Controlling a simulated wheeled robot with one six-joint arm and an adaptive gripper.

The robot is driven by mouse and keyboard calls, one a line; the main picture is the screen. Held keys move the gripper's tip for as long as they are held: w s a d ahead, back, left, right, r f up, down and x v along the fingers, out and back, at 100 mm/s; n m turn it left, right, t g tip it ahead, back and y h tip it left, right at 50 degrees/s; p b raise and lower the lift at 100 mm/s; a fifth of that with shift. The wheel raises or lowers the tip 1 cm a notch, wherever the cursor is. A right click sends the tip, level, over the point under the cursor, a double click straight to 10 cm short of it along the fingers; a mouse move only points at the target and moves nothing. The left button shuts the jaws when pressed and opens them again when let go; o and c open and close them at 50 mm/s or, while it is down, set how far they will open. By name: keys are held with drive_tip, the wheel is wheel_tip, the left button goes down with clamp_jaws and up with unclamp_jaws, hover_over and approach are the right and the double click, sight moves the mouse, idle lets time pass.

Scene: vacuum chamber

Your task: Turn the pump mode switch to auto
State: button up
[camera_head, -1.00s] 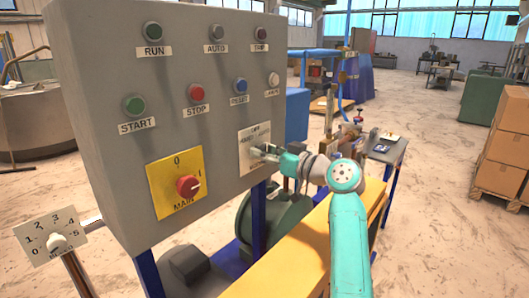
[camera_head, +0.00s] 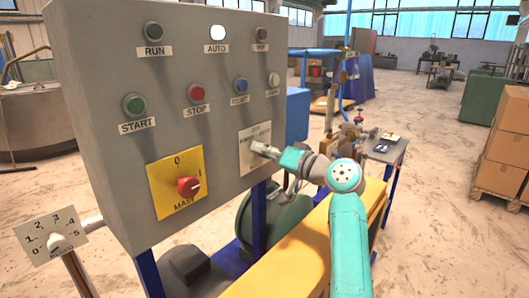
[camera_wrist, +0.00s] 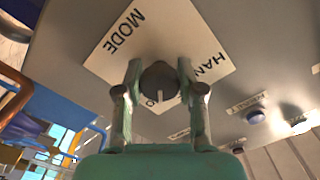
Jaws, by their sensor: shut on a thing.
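The mode switch is a dark round knob (camera_wrist: 160,82) with a white pointer line, on a white label plate (camera_head: 251,160) at the panel's lower right. In the wrist view the plate (camera_wrist: 115,62) reads MODE and HAN; the other words are partly hidden by my fingers. My gripper (camera_wrist: 159,75) is shut on the knob, one finger on each side. In the wrist view the pointer points down the picture, towards a partly hidden label ending in O. In the head view my gripper (camera_head: 262,151) covers the knob. The AUTO lamp (camera_head: 217,32) glows white.
The grey control panel (camera_head: 105,70) also carries several lamps and buttons and a red MAIN switch (camera_head: 188,187) on a yellow plate. A dial plate (camera_head: 51,236) stands at lower left. A yellow bench (camera_head: 290,265) lies below my arm.

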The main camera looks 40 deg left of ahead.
drive_tip(key=shift+m, duration=0.5)
drive_tip(key=o, duration=1.1)
drive_tip(key=shift+o, duration=0.2)
drive_tip(key=shift+d, duration=0.1)
drive_tip(key=d, duration=1.2)
drive_tip(key=shift+s, duration=0.45)
